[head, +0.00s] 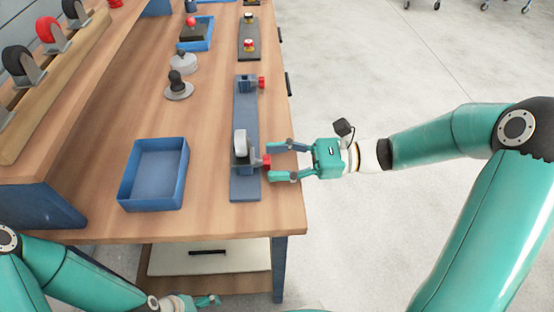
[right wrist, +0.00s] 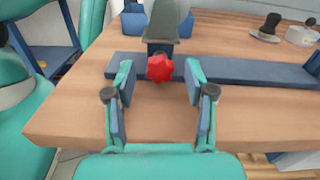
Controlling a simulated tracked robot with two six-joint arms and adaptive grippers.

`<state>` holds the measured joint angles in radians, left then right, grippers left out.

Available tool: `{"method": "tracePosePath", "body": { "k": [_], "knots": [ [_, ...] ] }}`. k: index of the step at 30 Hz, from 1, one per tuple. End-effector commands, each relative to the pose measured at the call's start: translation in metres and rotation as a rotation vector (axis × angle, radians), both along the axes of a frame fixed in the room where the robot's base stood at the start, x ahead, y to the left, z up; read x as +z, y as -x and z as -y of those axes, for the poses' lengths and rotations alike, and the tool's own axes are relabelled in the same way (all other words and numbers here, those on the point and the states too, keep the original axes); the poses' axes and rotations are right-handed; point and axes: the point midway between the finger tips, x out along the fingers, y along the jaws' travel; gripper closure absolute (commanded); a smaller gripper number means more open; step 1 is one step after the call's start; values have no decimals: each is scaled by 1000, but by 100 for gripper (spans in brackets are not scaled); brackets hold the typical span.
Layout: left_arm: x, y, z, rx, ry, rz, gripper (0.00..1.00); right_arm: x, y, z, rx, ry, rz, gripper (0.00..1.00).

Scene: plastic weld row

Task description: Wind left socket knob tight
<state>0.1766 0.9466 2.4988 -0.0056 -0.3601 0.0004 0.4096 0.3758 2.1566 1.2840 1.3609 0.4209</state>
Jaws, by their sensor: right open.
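A long dark blue-grey base bar (head: 245,190) lies along the bench edge with two sockets. The near socket holds a caster with a pale wheel (head: 240,142), and its red knob (head: 266,161) faces the bench edge. The far socket (head: 245,84) looks empty and has its own red knob (head: 261,83). My right gripper (head: 273,161) is open, its fingertips on either side of the near knob. In the right wrist view the lobed red knob (right wrist: 160,68) sits between the fingers, with gaps on both sides. My left gripper (head: 207,301) is low, beside the bench front; its jaw state is unclear.
A blue tray (head: 154,206) stands left of the bar and looks empty. Grey knobbed parts (head: 178,86) stand farther back. A wooden rack (head: 62,80) with casters is at the left. The floor right of the bench is clear near my arm.

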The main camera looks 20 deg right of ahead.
Motion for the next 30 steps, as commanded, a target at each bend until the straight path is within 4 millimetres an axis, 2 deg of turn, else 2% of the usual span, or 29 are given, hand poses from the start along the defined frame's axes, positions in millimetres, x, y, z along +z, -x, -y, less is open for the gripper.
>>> {"method": "tracePosePath", "body": {
  "k": [10,20,30],
  "knots": [
    [0,0,0,0,0,0,4,0,-1,-4,0,1,0,45],
    [0,0,0,0,0,0,4,0,-1,-4,0,0,0,100],
    [9,0,0,0,0,0,4,3,-1,-3,-1,-9,-34,100]
  ]
}}
